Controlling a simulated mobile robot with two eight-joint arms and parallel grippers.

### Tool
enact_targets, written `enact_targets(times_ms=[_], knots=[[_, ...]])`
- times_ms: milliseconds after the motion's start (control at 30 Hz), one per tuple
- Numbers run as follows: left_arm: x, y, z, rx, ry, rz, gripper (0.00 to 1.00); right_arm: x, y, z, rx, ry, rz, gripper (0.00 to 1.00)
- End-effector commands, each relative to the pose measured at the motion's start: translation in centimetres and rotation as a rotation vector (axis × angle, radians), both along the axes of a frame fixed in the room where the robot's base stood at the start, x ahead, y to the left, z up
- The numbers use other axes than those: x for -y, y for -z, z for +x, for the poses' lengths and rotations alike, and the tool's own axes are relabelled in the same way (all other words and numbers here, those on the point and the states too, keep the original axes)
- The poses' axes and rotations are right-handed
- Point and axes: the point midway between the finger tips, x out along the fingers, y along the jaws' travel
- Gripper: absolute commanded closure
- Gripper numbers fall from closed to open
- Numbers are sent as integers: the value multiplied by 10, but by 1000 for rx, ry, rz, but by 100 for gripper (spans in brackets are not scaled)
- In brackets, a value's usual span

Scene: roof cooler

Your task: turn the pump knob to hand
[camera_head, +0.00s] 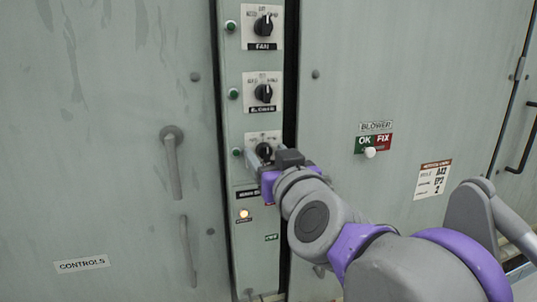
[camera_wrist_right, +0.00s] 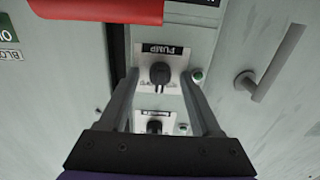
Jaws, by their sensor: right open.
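The pump knob is black on a white plate in the control strip. In the right wrist view the pump knob (camera_wrist_right: 160,74) shows upside down beside its PUMP label (camera_wrist_right: 160,50). In the head view the same knob (camera_head: 264,150) is the lowest of three, partly hidden by my gripper. My right gripper (camera_head: 257,160) is open at this knob. In the wrist view its fingers (camera_wrist_right: 160,78) stand on either side of the knob, with visible gaps. I cannot tell how deep they reach or which mark the knob points at. My left gripper is not in view.
The fan knob (camera_head: 263,25) and the blower knob (camera_head: 263,93) are above, with green lamps (camera_head: 233,93) beside them. A lit lamp (camera_head: 244,213) is below. A door handle (camera_head: 173,160) is at left, an OK/FIX slider (camera_head: 370,152) at right.

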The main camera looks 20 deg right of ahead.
Motion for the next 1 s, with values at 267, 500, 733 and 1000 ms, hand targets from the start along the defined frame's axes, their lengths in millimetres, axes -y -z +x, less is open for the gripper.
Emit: enact_targets(times_ms=[267, 500, 733, 1000], knots=[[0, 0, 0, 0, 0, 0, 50, 0, 0, 0, 0, 0, 0, 78], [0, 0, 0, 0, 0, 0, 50, 0, 0, 0, 0, 0, 0, 100], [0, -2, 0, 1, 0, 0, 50, 0, -1, 0, 0, 0, 21, 100], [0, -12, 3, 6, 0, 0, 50, 0, -2, -1, -3, 0, 151, 100]])
